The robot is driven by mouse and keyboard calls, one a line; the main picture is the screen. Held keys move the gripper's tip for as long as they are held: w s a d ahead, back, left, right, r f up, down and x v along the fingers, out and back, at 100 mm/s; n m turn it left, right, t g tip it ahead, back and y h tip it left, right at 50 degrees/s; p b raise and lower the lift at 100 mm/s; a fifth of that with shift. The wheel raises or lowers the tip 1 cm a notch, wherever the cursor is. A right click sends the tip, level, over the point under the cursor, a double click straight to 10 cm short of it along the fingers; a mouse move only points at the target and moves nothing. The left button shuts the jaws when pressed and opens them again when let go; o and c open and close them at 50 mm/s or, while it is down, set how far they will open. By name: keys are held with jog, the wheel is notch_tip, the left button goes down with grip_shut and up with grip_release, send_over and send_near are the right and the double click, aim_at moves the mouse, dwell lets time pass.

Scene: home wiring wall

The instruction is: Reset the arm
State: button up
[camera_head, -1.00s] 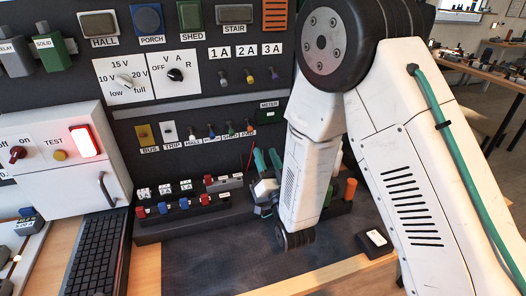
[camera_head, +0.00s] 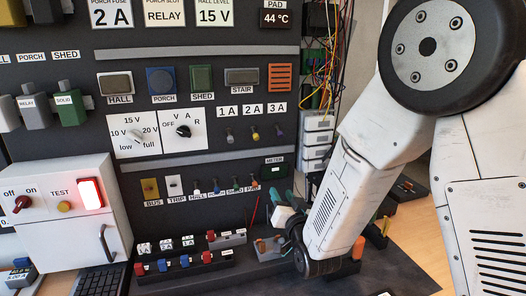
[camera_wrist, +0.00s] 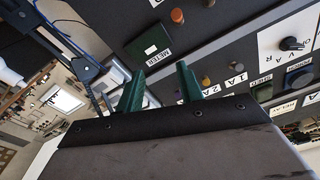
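My gripper (camera_wrist: 160,88) shows in the wrist view with its two green fingers apart and nothing between them. In the head view my gripper (camera_head: 281,206) is partly hidden by my white forearm, low in front of the wall panel. The green meter block (camera_wrist: 148,42) lies beyond the fingertips in the wrist view, and it also shows in the head view (camera_head: 274,170). I cannot tell the exact gap between fingers and panel.
The dark wall panel holds a voltage dial (camera_head: 135,134), a meter dial (camera_head: 183,131) and several small fuses. A white box (camera_head: 72,222) with a lit red switch (camera_head: 90,193) stands left. Racks of small parts (camera_head: 185,264) sit below. Loose wires (camera_head: 319,50) hang at right.

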jog(key=s+d+r+g+h, duration=0.3)
jog(key=s+d+r+g, duration=0.3)
jog(key=s+d+g, duration=0.45)
jog(key=s+d+r+g+h, duration=0.1)
jog(key=s+d+g, duration=0.2)
jog(key=s, duration=0.9)
jog(key=s+d+r+n+g, duration=0.1)
jog(key=s+d+r+g, duration=0.1)
jog(key=s+d, duration=0.5)
jog(key=s+g, duration=0.1)
jog(key=s, duration=0.5)
jog(key=shift+s+h, duration=0.3)
jog(key=shift+h, duration=0.1)
